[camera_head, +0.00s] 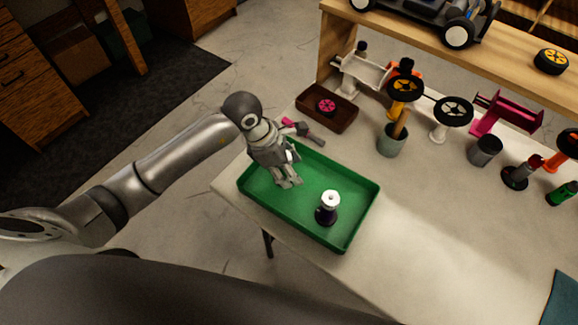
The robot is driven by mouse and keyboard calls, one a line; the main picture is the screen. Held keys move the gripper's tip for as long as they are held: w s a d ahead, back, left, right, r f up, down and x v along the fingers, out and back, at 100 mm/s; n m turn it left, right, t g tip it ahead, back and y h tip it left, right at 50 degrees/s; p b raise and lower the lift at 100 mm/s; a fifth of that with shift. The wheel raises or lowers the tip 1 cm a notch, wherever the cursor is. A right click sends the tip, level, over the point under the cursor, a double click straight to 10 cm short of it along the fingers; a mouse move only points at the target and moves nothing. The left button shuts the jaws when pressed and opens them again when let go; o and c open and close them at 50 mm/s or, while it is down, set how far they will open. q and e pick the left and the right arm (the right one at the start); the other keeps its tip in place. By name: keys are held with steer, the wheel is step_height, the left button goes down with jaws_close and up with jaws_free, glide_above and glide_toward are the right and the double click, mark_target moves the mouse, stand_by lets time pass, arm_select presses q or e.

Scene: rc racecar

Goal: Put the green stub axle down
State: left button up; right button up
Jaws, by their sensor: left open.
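My left gripper (290,184) is open and points down over the left part of the green tray (362,217). I cannot make out a green stub axle at its fingers; a green part there would blend with the tray. A small dark purple and black part with a white top (329,203) stands upright in the tray, to the right of the gripper and apart from it. A green part (562,194) lies on the table at the far right edge; I cannot tell whether it is the stub axle. My right gripper is not in view.
A brown box (344,119) with a pink wheel, a grey cup (391,142) and several coloured parts on stands line the table's back. A wooden shelf (520,60) holds a car chassis and a wheel. The table (445,225) is clear right of the tray.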

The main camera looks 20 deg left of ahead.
arm_select(q)
steer(key=shift+r, duration=0.25)
steer(key=v, duration=1.1)
steer(key=shift+a+r, duration=0.2)
steer(key=shift+r, duration=0.15)
